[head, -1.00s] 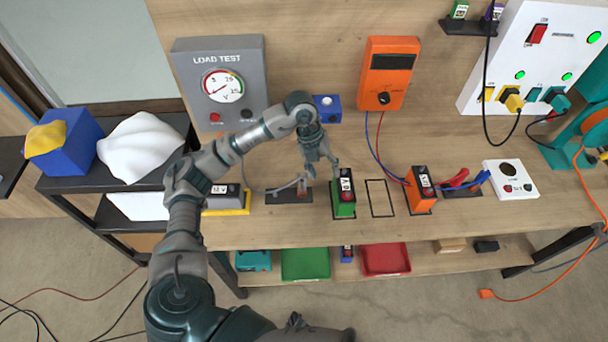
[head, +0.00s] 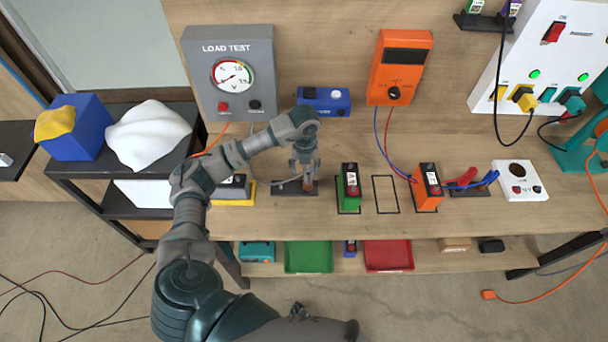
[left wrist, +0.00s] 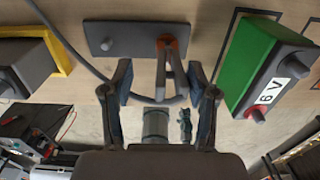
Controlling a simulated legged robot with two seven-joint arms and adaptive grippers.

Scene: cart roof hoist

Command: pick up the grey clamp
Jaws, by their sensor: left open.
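The grey clamp (left wrist: 175,72), with an orange-brown part at its top, sits at a dark grey plate (left wrist: 112,28) on the bench, and a grey cable runs beside it. My left gripper (left wrist: 162,88) is open, with one finger on each side of the clamp's handles in the left wrist view. I cannot tell if the fingers touch it. In the head view my left gripper (head: 305,167) hangs over the plate (head: 276,188) and hides most of the clamp. My right gripper is not in view.
A green 6 V battery (left wrist: 259,65) stands close on the right of the gripper. A grey battery in a yellow tray (head: 234,202) stands on the left. An empty outlined slot (head: 385,194) and an orange battery (head: 426,188) lie further right. The load test meter (head: 232,78) rises behind.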

